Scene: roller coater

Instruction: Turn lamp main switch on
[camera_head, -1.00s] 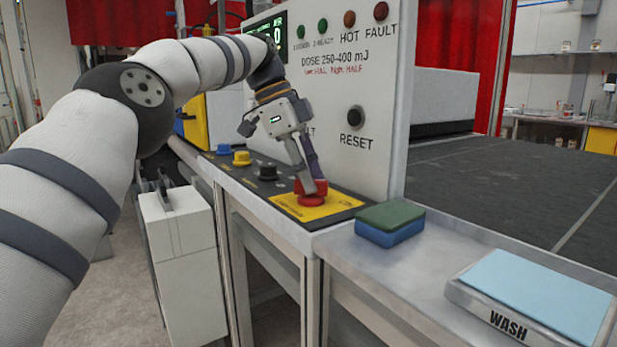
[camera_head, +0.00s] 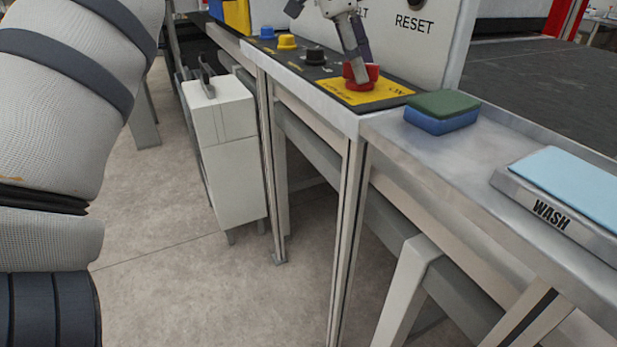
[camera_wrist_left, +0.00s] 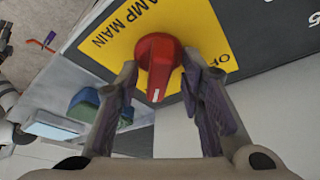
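The lamp main switch is a red rotary knob (camera_head: 361,78) on a yellow plate (camera_head: 385,96) at the near end of the black control panel. My left gripper (camera_head: 355,70) comes down on it from above, with its fingers around the knob. In the left wrist view the red knob (camera_wrist_left: 158,66) sits between the two fingertips (camera_wrist_left: 160,68), which appear to close on its sides. Its white pointer line faces the bottom of the picture, and the letters "AMP MAIN" and part of "OFF" show on the plate. My right gripper is in neither view.
A green-and-blue sponge (camera_head: 441,112) lies on the metal ledge to the right, near the WASH tray (camera_head: 560,215). A white cabinet (camera_head: 226,150) stands below.

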